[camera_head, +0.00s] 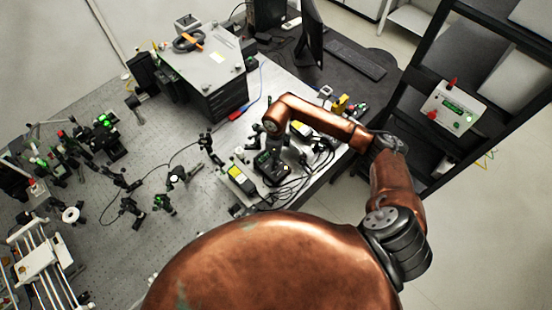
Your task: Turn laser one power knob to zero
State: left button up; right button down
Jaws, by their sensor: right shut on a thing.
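My right arm reaches over the near right corner of the optical bench (190,155). My right gripper (271,160) points down at a small black control box (273,176) with a tiny green light. Its jaws are closed on the knob on top of this box. The knob itself is hidden by the fingers, so its setting cannot be read, and no label naming laser one is legible. My left gripper is out of view.
Yellow-labelled modules (240,180) and black cables (318,155) crowd around the box. A large grey-topped instrument (205,75) stands behind. At right, a dark rack holds a white controller (454,108) with a green display. Optics mounts fill the bench's left.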

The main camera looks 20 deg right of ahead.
jog(key=n+b, duration=0.4)
jog(key=b, duration=0.1)
jog(key=shift+f+b, duration=0.2)
jog(key=shift+b, duration=0.2)
jog(key=shift+r+n+b, duration=0.15)
jog(key=shift+n+b, duration=1)
jog(key=shift+n, duration=0.05)
jog(key=c, duration=1.9)
grip_release()
jog(key=shift+c, duration=0.2)
jog(key=shift+o, duration=0.2)
notch_tip(320, 180, up, 12)
